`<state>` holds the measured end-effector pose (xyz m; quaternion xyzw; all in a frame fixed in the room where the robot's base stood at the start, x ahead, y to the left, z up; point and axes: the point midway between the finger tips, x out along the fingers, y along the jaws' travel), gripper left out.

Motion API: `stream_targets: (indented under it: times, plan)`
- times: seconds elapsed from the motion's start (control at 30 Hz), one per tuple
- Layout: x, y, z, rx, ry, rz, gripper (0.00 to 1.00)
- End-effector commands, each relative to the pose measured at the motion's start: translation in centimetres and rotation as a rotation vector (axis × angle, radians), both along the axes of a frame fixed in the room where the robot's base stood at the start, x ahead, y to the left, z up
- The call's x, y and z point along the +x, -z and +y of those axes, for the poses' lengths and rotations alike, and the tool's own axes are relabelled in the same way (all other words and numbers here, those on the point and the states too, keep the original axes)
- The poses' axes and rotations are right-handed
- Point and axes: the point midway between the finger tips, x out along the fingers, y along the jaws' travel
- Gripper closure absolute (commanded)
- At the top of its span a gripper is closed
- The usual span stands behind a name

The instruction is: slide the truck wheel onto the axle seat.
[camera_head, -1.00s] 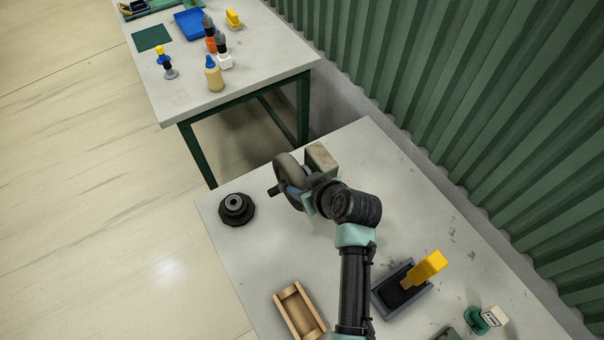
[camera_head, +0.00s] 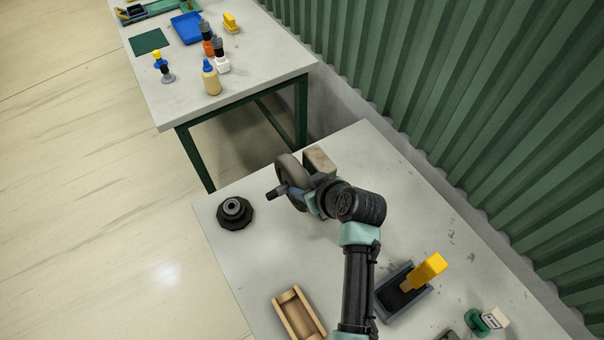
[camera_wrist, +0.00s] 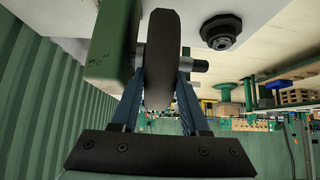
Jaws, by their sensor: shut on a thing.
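The truck wheel is a dark grey-brown disc (camera_head: 287,172) standing on edge near the table's far corner. In the wrist view the wheel (camera_wrist: 161,50) is between the two blue-grey fingers of my gripper (camera_wrist: 161,88), which is shut on it. A dark axle (camera_head: 277,193) appears to run through the wheel, its thicker free end sticking out on the side away from the block (camera_head: 320,157). The wrist view shows this end (camera_wrist: 200,65) too, and the block (camera_wrist: 112,45) close beside the wheel, with a short bit of axle between. The wheel's centre is hidden.
A black stepped hub (camera_head: 235,210) stands at the table's left edge. A wooden cradle (camera_head: 283,312) and a dark tray (camera_head: 384,303) with a yellow-handled thing (camera_head: 426,270) lie nearer. A corrugated green wall (camera_head: 450,90) is on the right. Another table (camera_head: 180,105) stands beyond.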

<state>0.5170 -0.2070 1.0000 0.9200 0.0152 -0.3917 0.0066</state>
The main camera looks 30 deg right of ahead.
Motion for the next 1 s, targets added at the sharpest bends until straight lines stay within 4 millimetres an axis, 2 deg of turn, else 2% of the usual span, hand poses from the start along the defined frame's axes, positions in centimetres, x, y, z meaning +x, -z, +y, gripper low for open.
stream_targets:
  times: [0.17, 0.37, 0.4, 0.57, 1.0]
  plan:
    - [0.14, -0.17, -0.8, -0.001, 0.001, -0.006, 1.0]
    - [0.13, -0.24, -0.72, -0.001, 0.0, -0.006, 1.0]
    - [0.13, -0.24, -0.72, -0.001, 0.0, -0.006, 0.5]
    - [0.08, -0.14, -0.68, 0.0, 0.0, -0.003, 0.21]
    - [-0.18, 0.29, -0.69, 0.001, 0.001, 0.007, 0.2]
